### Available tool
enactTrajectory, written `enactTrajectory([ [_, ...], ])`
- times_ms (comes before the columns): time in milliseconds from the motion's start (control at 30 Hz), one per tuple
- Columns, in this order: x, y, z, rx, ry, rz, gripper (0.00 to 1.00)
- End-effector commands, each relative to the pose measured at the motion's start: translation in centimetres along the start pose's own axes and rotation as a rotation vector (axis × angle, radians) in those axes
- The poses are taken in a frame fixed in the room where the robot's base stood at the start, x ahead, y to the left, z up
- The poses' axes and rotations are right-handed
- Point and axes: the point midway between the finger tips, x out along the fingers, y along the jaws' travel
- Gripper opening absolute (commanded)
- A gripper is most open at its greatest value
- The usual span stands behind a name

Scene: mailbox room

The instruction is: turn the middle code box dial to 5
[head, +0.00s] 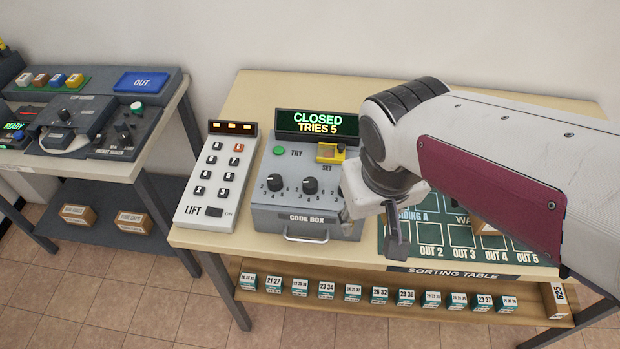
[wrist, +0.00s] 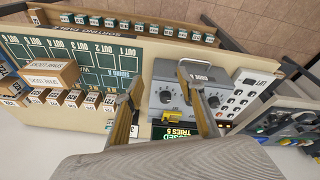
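The grey code box (head: 262,215) stands on the table, its display (head: 317,123) reading CLOSED, TRIES 5. Two black dials show in the head view: the left dial (head: 275,182) and the middle dial (head: 310,185). A third dial is hidden there behind my gripper (head: 394,232). The middle dial's pointer is too small to read. In the wrist view two dials show on the code box (wrist: 180,84); the middle one seems covered by a finger.
The code box has a green TRY button (head: 279,150), a yellow SET part (head: 330,153) and a front handle (head: 306,238). A LIFT keypad (head: 216,178) stands close on its left. The green sorting mat (head: 440,240) with boxes lies to the right.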

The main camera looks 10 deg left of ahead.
Motion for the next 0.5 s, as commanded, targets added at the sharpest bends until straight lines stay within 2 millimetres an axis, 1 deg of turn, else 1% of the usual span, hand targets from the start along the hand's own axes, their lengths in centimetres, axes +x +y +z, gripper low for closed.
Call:
enactTrajectory([
  [33,0.5,-0.7,-0.7,-0.007,-0.006,0.003,0.39],
  [233,2.1,-3.1,-3.6,-0.005,-0.009,0.022,0.39],
  [500,4.0,-6.2,-7.7,0.057,0.021,0.047,0.39],
])
